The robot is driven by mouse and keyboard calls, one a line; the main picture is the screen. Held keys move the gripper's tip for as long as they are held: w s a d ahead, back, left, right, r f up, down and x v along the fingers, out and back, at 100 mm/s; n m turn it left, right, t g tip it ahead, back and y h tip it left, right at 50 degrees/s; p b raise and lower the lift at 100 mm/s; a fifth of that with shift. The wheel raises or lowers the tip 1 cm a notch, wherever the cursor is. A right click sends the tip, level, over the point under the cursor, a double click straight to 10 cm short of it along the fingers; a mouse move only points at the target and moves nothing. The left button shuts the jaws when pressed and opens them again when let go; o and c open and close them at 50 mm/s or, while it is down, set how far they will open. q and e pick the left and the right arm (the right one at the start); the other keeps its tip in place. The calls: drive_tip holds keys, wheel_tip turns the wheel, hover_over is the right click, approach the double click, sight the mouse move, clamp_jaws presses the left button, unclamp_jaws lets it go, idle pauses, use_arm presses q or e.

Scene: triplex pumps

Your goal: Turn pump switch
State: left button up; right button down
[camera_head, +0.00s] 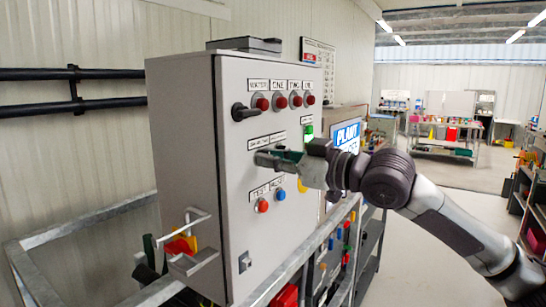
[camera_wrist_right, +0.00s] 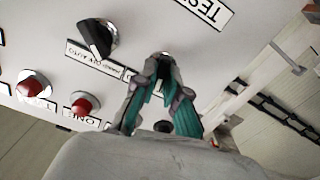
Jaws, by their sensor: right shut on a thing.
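The pump switch panel is the front of a grey control cabinet (camera_head: 228,190). My right gripper (camera_head: 262,158) reaches it from the right in the head view, at the middle row under small labels. In the right wrist view its teal-padded fingers (camera_wrist_right: 162,75) are closed around a small switch, mostly hidden between the fingertips. A second black rotary switch (camera_wrist_right: 97,38) stands free beside it, with a label below. A black handle (camera_head: 241,112) is at the panel's upper left. My left gripper is not in view.
Red lamps (camera_head: 281,101) line the panel's top. A red button (camera_head: 262,205) and a blue button (camera_head: 281,195) are below the gripper. A metal rail frame (camera_head: 300,255) runs in front of the cabinet. Open floor and workbenches lie at right.

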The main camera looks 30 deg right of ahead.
drive_tip(key=n+p, duration=0.1)
drive_tip(key=n, duration=0.5)
drive_tip(key=shift+n, duration=0.3)
idle(0.4)
drive_tip(key=c, duration=1.2)
unclamp_jaws()
drive_tip(key=shift+a, duration=0.1)
drive_tip(key=v, duration=1.2)
